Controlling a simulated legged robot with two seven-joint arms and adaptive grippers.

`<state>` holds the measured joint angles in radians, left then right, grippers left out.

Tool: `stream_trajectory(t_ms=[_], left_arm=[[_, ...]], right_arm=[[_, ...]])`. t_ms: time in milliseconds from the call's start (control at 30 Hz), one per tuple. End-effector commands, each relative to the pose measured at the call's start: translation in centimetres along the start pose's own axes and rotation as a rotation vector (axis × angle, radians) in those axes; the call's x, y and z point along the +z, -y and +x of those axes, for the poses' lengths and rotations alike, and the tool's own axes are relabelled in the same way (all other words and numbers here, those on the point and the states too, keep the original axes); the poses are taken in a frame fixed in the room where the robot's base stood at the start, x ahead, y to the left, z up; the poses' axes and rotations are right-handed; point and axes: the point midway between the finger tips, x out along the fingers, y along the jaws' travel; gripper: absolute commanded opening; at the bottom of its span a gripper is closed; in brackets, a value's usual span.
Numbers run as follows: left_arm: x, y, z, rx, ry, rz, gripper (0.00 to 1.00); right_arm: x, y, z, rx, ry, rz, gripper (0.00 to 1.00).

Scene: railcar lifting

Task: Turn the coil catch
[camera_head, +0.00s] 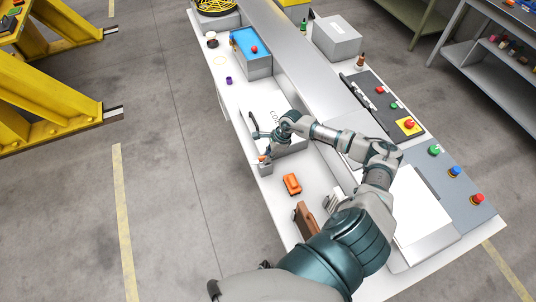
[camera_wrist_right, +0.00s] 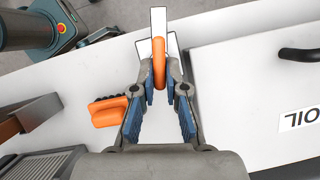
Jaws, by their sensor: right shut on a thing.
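The orange catch (camera_wrist_right: 159,62) stands on a pale bracket (camera_wrist_right: 158,20) in the right wrist view. In the head view its orange part (camera_head: 262,158) shows small at the bench's left edge. I take it for the coil catch. My right gripper (camera_wrist_right: 160,80) is shut on it, one fingertip on each side. In the head view the right gripper (camera_head: 264,147) reaches down to it, and the hand partly covers the area. A pale box (camera_head: 262,98) lettered "COIL" with a dark handle (camera_wrist_right: 300,54) stands beside it. My left gripper is not in view.
An orange clip-like piece (camera_head: 292,184) and a brown block (camera_head: 305,222) lie on the bench nearby. A blue-topped box (camera_head: 250,52) stands farther back. Panels with coloured buttons (camera_head: 455,170) line the right. Floor to the left is open up to yellow supports (camera_head: 50,100).

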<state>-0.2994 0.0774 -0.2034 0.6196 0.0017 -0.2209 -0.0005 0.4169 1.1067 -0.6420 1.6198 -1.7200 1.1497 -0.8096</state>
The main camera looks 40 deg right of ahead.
Motion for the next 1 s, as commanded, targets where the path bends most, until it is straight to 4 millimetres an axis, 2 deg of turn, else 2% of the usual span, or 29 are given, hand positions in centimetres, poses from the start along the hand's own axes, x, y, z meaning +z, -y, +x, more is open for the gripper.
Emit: stream_trajectory(t_ms=[700,1000], left_arm=[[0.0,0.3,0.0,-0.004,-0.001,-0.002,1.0],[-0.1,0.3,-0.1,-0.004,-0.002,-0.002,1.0]], right_arm=[[1.0,0.3,-0.4,-0.019,0.014,-0.002,0.0],[1.2,0.2,-0.4,-0.053,0.016,0.08,0.0]])
